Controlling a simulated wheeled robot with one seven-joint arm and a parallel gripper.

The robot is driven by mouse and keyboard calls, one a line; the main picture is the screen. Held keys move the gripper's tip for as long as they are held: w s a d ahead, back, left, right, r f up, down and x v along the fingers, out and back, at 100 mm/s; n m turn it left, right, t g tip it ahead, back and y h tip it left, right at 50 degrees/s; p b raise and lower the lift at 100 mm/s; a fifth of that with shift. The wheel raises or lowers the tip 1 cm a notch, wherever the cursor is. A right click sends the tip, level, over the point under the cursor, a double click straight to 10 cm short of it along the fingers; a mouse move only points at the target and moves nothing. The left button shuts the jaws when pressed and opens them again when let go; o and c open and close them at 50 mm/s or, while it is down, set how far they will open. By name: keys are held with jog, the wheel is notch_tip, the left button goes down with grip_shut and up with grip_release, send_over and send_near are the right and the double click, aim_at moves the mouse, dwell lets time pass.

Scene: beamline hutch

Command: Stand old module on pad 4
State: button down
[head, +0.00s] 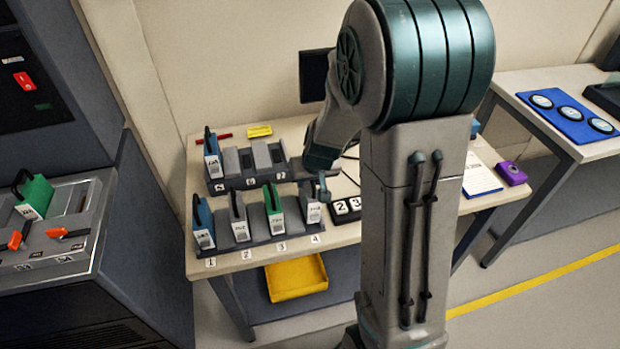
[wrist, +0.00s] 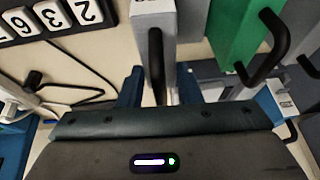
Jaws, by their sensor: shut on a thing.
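My gripper (head: 320,178) is shut on the black handle of a grey module (head: 311,207), at the right end of the front rack above the label 4. In the wrist view my gripper (wrist: 158,88) has its blue fingers on either side of the handle of the grey module (wrist: 150,22). The module looks upright, in line with pad 4 (head: 316,239). Whether its base touches the pad is hidden. Which module is the old one I cannot read from its label.
A green module (head: 273,210) stands beside it on pad 3, a grey one (head: 239,217) on pad 2 and a blue one (head: 203,224) on pad 1. Behind is a second rack with a blue module (head: 212,155). Number tiles (head: 347,205) lie to the right.

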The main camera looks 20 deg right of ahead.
jog(key=shift+w+a+r+p, duration=0.1)
jog(key=shift+a+r+p, duration=0.05)
jog(key=shift+p, duration=1)
jog(key=shift+a, duration=0.2)
dwell(0.4)
jog(key=shift+f+b, duration=0.55)
jog(key=shift+f, duration=0.1)
dwell(0.5)
jog(key=c, duration=0.9)
grip_release()
jog(key=shift+c, duration=0.2)
jog(key=p+v, duration=0.2)
jog(key=v, duration=1.2)
jog(key=shift+a, duration=0.3)
